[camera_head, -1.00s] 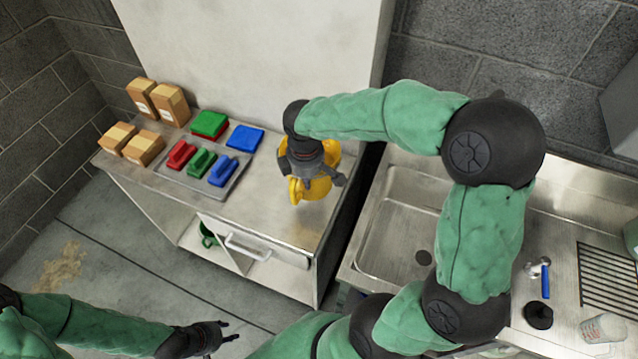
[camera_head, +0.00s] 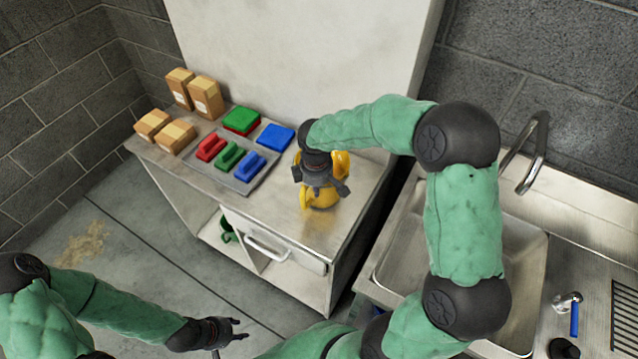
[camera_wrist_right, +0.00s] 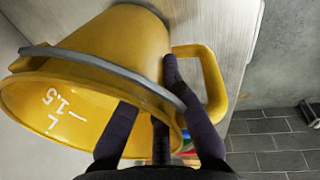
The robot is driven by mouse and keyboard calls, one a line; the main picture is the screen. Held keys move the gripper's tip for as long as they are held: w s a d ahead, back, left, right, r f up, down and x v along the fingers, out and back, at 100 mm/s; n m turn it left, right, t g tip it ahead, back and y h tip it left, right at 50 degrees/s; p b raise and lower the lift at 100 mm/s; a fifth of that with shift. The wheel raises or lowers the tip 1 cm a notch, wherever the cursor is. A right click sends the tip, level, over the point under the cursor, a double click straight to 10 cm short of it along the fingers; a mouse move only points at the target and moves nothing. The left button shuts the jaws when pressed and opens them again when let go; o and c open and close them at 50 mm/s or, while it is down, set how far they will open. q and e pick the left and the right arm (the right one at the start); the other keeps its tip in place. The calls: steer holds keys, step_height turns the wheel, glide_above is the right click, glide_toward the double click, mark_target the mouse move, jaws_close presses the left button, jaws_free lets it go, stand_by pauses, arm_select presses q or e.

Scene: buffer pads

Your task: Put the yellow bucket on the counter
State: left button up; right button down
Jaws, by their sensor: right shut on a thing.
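The yellow bucket (camera_head: 320,198) is at the right end of the metal counter (camera_head: 285,218), mostly covered by my right gripper in the head view. My right gripper (camera_head: 320,183) is shut on the bucket. In the right wrist view, its dark fingers (camera_wrist_right: 160,118) grip the rim beside the handle, with one finger inside. There the bucket (camera_wrist_right: 120,35) shows its grey rim band and white volume marks. Its base is close to the counter surface, but I cannot tell if it touches. My left gripper (camera_head: 238,331) is open and empty, low in front of the counter.
A grey tray (camera_head: 238,184) with red, green and blue brushes lies left of the bucket. Green and blue pads (camera_head: 276,137) and several cardboard boxes (camera_head: 207,97) stand behind and left. A sink (camera_head: 522,260) is at right, across a gap. Bare counter lies in front.

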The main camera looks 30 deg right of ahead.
steer(key=shift+w+f, duration=0.1)
steer(key=shift+f, duration=0.35)
steer(key=c, duration=1.4)
jaws_free()
steer(key=shift+r, duration=0.5)
steer(key=r, duration=0.3)
steer(key=s+r+p, duration=0.1)
steer(key=r, duration=0.3)
steer(key=a+r+p, duration=0.1)
steer(key=r, duration=0.3)
steer(key=shift+s, duration=0.15)
